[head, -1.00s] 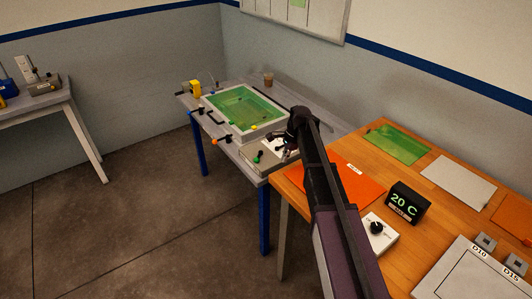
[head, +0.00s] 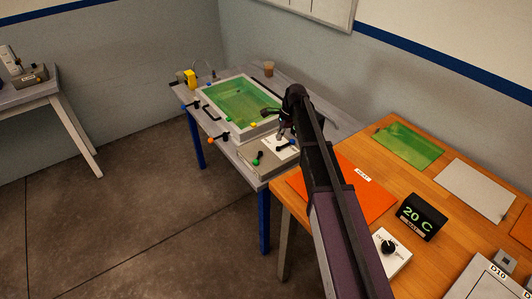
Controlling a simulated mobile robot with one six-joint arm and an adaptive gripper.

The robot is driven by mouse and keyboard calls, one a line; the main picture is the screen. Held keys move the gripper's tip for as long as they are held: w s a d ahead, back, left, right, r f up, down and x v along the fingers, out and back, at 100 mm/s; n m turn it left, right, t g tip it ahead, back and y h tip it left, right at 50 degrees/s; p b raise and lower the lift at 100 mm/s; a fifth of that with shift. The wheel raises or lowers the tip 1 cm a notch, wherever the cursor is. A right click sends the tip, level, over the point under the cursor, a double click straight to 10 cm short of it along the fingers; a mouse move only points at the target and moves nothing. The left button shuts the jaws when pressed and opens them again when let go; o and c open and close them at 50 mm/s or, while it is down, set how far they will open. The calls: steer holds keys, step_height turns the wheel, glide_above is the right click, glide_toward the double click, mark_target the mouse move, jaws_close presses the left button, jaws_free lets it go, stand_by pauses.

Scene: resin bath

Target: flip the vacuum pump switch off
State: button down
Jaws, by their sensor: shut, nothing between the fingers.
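My gripper (head: 281,134) is at the end of my dark arm, which reaches from the bottom over the grey bench. It looks shut and empty, small in the picture. It is above or beside a white panel (head: 280,148) with a dark blue lever (head: 286,147), by the near right corner of the bath. I cannot tell whether it touches the panel. No switch is clearly labelled as the vacuum pump's. A grey device (head: 32,77) stands on the left table, cut by the picture edge.
A white-rimmed bath (head: 209,99) with green liquid lies on the grey bench, with coloured clamps around it. A wooden table (head: 352,148) on the right holds a 20 C display (head: 421,216) and a dial box (head: 391,252). Floor is clear on the left.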

mark_target(260, 163)
steer(key=shift+r, duration=0.1)
steer(key=shift+w+f, duration=0.15)
steer(key=shift+f, duration=0.05)
steer(key=shift+f, duration=0.1)
steer(key=b+x, duration=1)
steer(key=shift+s+a+f, duration=0.1)
steer(key=shift+s+a, duration=0.2)
steer(key=shift+a, duration=0.65)
steer(key=shift+s+a, duration=0.25)
steer(key=shift+a, duration=0.7)
